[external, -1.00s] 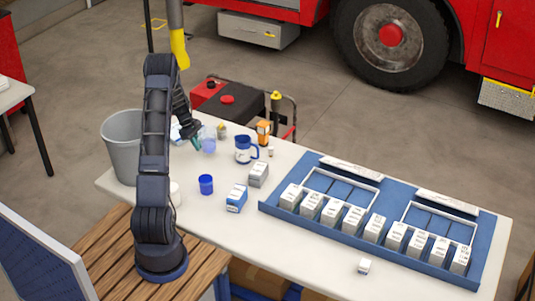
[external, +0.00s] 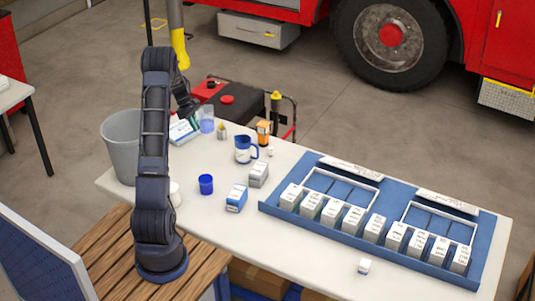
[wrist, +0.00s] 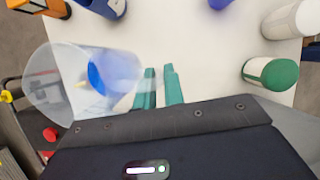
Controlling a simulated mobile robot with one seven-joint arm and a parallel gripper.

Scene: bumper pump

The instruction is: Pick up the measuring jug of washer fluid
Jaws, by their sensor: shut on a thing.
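The measuring jug (external: 207,127) is a clear vessel with blue fluid at the far left part of the table. In the wrist view the jug (wrist: 70,82) lies left of the teal fingers, looking tilted there, with the blue fluid showing through its wall. My gripper (external: 194,122) is at the jug's left side in the external view. Its fingers (wrist: 160,87) are close together at the jug's near side, shut on it, likely at the handle; the exact contact is hard to see. The jug appears held above the table.
A grey bin (external: 120,150) is at the left. A blue rack (external: 300,218) with several white boxes fills the right. A green-ended cylinder (wrist: 278,73) shows in the wrist view.

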